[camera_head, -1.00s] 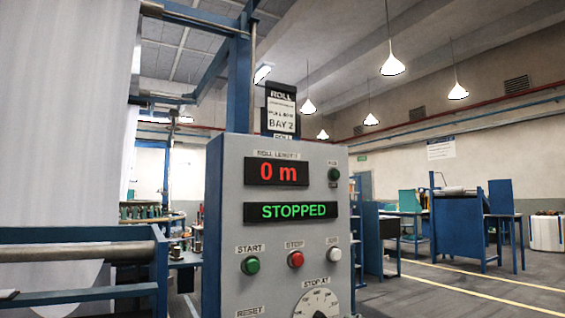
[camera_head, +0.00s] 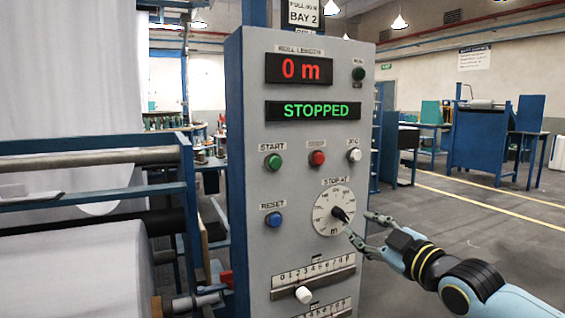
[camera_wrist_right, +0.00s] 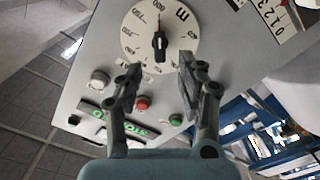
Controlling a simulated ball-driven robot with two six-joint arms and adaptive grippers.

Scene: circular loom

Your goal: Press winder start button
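The winder control panel (camera_head: 245,180) is a grey box with a red "0 m" display (camera_head: 299,69) and a green "STOPPED" display (camera_head: 312,110). The green START button (camera_head: 273,162) is at the left of the button row. My right gripper (camera_head: 358,226) is open and empty, at the lower right of the panel by the STOP AT dial (camera_head: 334,213). In the right wrist view its fingers (camera_wrist_right: 158,76) are spread below the dial (camera_wrist_right: 160,36). My left gripper is not in view.
The red STOP button (camera_head: 317,158) and white JOG button (camera_head: 354,155) share the row with START. A blue RESET button (camera_head: 273,220) and a slider knob (camera_head: 304,294) are lower. A fabric roll (camera_head: 75,270) in a blue frame stands left. Open floor lies right.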

